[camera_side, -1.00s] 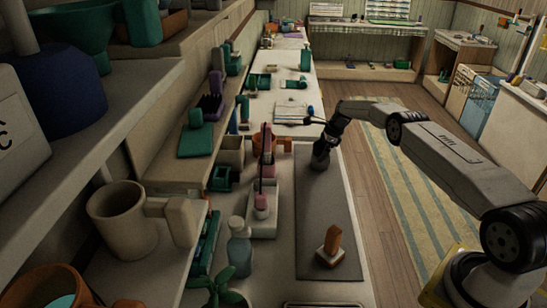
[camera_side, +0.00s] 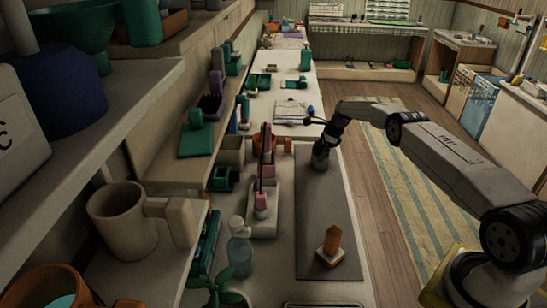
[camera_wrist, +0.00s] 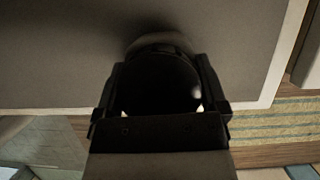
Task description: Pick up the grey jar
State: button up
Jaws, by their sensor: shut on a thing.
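My gripper (camera_side: 322,152) points down at the far part of the dark grey mat (camera_side: 322,207). It is shut on a dark, rounded thing, which I take to be the grey jar (camera_wrist: 160,82). In the wrist view the jar sits between the two fingers of my gripper (camera_wrist: 160,95), dark and shaded, with a small highlight on its right side. In the side view the jar is hard to tell apart from the dark gripper. I cannot tell whether it touches the mat.
An orange block on a pale base (camera_side: 331,244) stands at the near end of the mat. A white tray (camera_side: 264,222) with a pink bottle, a clear pump bottle (camera_side: 239,247) and a terracotta pot (camera_side: 270,144) stand left of the mat. The mat's middle is clear.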

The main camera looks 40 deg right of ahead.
aim_at(321, 144)
jog(key=shift+r, duration=0.15)
jog(key=shift+r, duration=1.55)
jog(key=shift+s+a+r, duration=0.2)
jog(key=shift+s+r, duration=0.25)
jog(key=shift+r, duration=0.1)
jog(key=shift+s+a+r, duration=0.15)
jog(key=shift+s+r, duration=0.25)
jog(key=shift+r, duration=0.1)
jog(key=shift+s+a+r, duration=0.75)
jog(key=shift+s+r, duration=0.5)
jog(key=shift+s, duration=0.6)
jog(key=shift+s+a+r, duration=0.8)
jog(key=shift+s+r, duration=0.5)
jog(key=shift+s, duration=0.6)
jog(key=shift+s+a+r, duration=0.75)
jog(key=shift+s+r, duration=0.5)
jog(key=shift+s, duration=0.6)
